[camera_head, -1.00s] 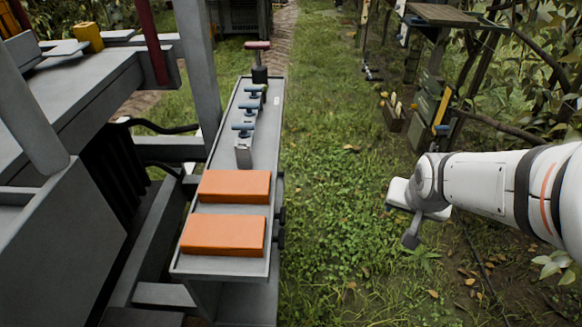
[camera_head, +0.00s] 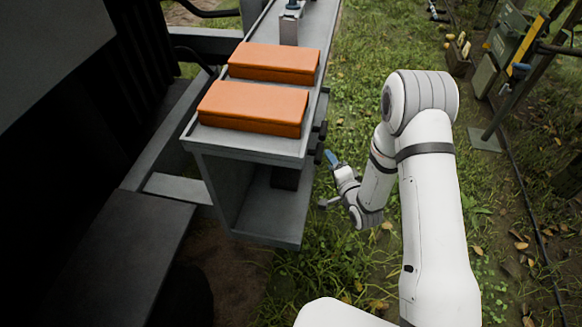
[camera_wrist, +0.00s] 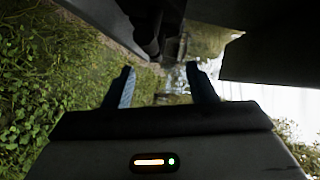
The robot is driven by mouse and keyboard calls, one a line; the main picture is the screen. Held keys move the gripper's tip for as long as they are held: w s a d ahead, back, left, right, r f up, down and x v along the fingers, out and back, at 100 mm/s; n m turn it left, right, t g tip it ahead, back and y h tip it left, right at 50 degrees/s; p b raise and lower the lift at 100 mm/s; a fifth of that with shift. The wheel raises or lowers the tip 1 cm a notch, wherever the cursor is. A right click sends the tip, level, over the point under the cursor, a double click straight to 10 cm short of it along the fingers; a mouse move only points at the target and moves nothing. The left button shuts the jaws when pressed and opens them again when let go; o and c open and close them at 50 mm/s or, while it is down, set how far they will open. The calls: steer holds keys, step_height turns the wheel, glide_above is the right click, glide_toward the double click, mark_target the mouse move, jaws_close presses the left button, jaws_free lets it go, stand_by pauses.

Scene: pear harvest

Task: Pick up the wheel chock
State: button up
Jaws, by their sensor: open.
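My gripper (camera_head: 332,160) is beside the right side of the grey cart, just below its top tray. In the wrist view its two blue fingers stand apart with nothing between them, so my gripper (camera_wrist: 160,72) is open and empty. No wheel chock can be made out for certain. A dark block (camera_head: 285,178) stands on the cart's lower shelf under the tray, left of my gripper and apart from it. It is in shadow and partly hidden by the tray, so I cannot tell if it is the chock.
The grey cart (camera_head: 245,149) carries two orange cases, a near one (camera_head: 253,103) and a far one (camera_head: 274,60). Dark knobs (camera_head: 319,152) stick out of its side near my gripper. Grass (camera_head: 365,60) lies open to the right. Dark machinery (camera_head: 70,150) fills the left.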

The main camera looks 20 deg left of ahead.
mark_target(316, 156)
steer(key=shift+m+y, duration=0.3)
steer(key=shift+y, duration=0.1)
steer(key=w+a+f+b, duration=0.1)
steer(key=a, duration=0.1)
steer(key=w+a+f+b, duration=0.1)
steer(key=a, duration=0.1)
steer(key=w+a+f+b, duration=0.1)
steer(key=w+a, duration=0.1)
steer(key=shift+a+f, duration=0.1)
steer(key=shift+a, duration=0.25)
steer(key=shift+c, duration=0.2)
steer(key=shift+s, duration=0.1)
jaws_close()
